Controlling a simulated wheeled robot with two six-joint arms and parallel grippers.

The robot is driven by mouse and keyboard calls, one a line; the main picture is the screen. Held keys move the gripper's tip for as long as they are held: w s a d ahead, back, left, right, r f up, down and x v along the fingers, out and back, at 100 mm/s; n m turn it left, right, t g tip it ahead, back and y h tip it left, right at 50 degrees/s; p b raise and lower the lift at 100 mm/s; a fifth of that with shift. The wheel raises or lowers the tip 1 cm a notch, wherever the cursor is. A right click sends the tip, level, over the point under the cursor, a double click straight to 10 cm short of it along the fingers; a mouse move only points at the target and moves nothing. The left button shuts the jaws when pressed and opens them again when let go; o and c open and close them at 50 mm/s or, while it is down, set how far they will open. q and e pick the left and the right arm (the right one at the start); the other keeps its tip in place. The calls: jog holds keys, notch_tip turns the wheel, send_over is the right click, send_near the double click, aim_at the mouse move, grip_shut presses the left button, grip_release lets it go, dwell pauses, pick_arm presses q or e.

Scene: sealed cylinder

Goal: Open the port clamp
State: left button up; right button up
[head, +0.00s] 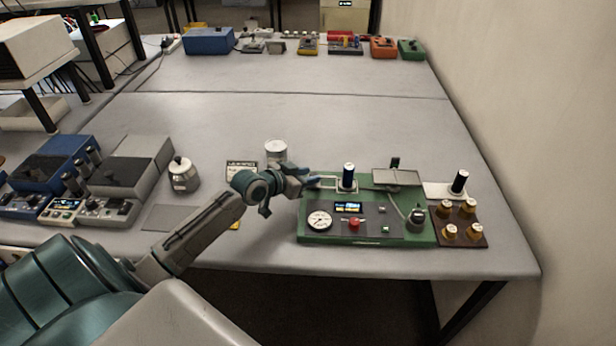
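A green station (370,236) stands near the front right of the table. A dark cylinder with a light top (348,172) stands upright on a small pale mount at its back left. A pale bracket (327,183) lies just left of that cylinder; I cannot tell for sure whether it is the port clamp. My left gripper (313,180) reaches in from the left, with its bluish fingertips at the bracket's left end. I cannot tell whether they touch it, nor how far apart the fingers are. My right gripper is not in view.
The station carries a gauge (319,220), a red button (354,224) and a flat grey plate (396,177). Right of it are a brown block with brass knobs (459,238) and another dark cylinder (459,181). A white-topped can (276,152) stands behind my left wrist. The table's middle is clear.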

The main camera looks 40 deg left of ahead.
pick_arm(q)
jog(key=shift+o, duration=0.7)
jog(key=shift+a, duration=0.1)
jog(key=shift+s, duration=0.2)
jog(key=shift+s+r, duration=0.15)
jog(key=shift+s, duration=0.15)
jog(key=p+v, duration=0.1)
jog(key=v, duration=0.9)
jog(key=shift+a+p, duration=0.15)
jog(key=shift+p, duration=0.2)
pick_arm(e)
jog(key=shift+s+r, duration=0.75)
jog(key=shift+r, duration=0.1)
